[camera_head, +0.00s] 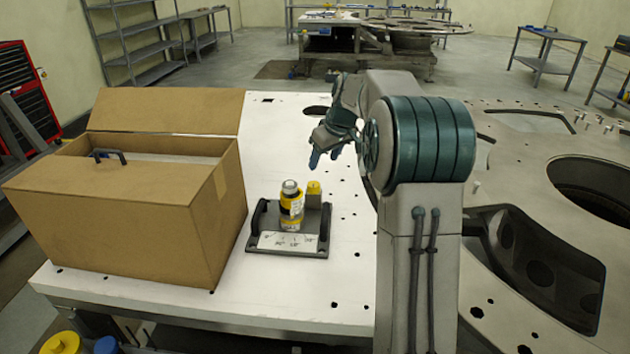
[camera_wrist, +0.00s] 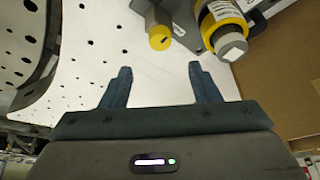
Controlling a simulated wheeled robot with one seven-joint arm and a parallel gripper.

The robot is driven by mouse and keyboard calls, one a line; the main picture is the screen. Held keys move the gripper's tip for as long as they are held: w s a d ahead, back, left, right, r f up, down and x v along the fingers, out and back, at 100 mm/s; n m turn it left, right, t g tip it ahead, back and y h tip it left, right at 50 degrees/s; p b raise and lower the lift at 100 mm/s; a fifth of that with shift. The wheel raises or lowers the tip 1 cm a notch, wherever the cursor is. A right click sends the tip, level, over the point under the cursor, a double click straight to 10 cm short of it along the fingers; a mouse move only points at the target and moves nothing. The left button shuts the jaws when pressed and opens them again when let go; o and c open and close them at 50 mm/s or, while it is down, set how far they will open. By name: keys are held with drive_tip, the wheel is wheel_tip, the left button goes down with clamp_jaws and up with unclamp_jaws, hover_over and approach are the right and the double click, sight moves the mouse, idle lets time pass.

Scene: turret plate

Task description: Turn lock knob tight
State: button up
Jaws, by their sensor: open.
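A grey plate fixture (camera_head: 302,242) with two black handles and a white label lies on the white table. On it stands a yellow and black cylinder with a grey faceted top (camera_head: 290,187), and beside it a smaller yellow-topped knob (camera_head: 314,188). In the wrist view the cylinder's grey top (camera_wrist: 232,46) is at the upper right, and the yellow knob (camera_wrist: 160,38) is at upper middle. I cannot tell for sure which is the lock knob. My gripper (camera_wrist: 160,82) is open and empty, apart from both. In the head view my gripper (camera_head: 322,148) is above and behind the fixture.
An open cardboard box (camera_head: 120,215) stands left of the fixture, also at the wrist view's right edge. The white table (camera_head: 290,305) has bare room in front of the fixture. A large turret plate (camera_head: 530,190) with big openings lies at the right.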

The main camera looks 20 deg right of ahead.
sight(314, 184)
drive_tip(key=p+x, duration=0.2)
drive_tip(key=x, duration=0.8)
drive_tip(key=shift+w+f, duration=0.1)
drive_tip(key=shift+f, duration=0.3)
drive_tip(key=c, duration=1)
